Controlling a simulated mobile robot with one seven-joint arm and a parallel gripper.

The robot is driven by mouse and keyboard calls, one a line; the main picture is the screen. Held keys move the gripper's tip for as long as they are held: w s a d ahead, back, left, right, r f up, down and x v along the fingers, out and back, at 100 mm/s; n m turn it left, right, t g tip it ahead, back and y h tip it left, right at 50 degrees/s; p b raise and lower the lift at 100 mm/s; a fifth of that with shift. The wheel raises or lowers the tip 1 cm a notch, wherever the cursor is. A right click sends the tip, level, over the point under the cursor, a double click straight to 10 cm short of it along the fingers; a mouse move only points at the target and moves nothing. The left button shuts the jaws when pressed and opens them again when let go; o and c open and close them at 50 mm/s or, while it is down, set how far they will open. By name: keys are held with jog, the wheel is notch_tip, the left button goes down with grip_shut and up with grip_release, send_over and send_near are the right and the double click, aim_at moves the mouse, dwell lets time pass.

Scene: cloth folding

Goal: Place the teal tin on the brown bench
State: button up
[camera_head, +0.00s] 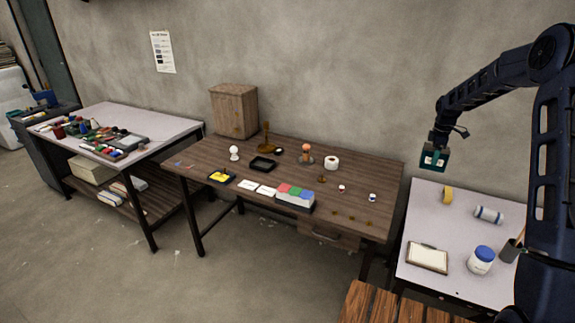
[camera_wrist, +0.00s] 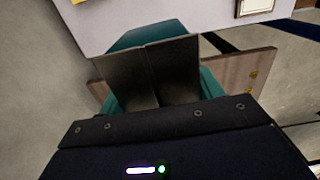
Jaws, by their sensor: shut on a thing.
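The teal tin (camera_head: 444,163) is in my gripper (camera_head: 435,152), held in the air in front of the wall, above the gap between the brown bench and the pale table. In the wrist view the dark fingers of my gripper (camera_wrist: 160,72) are closed on the tin (camera_wrist: 150,33), whose teal sides show around them. The fingers hide the tin's middle. The brown bench (camera_head: 225,155) is the wooden-topped table in the middle of the head view, left of my gripper. A wooden edge with yellow spots shows in the wrist view (camera_wrist: 238,68), below the tin.
The brown bench carries a wooden cabinet (camera_head: 235,112), a black tray (camera_head: 262,165), a white roll (camera_head: 331,162) and colored boxes (camera_head: 294,197). The pale table (camera_head: 455,225) holds a blue-lidded jar (camera_head: 481,260) and a clipboard (camera_head: 428,257). A slatted wooden surface (camera_head: 390,305) is at the bottom.

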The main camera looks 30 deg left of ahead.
jog(key=w+a+r, duration=0.1)
jog(key=a+r, duration=0.1)
jog(key=a, duration=1.1)
jog(key=w+a+r, duration=0.2)
jog(key=a, duration=1.1)
notch_tip(320, 180, down, 20)
jog(key=shift+s+a+r, duration=0.1)
jog(key=shift+r, duration=0.1)
jog(key=shift+f, duration=0.15)
jog(key=o, duration=1.2)
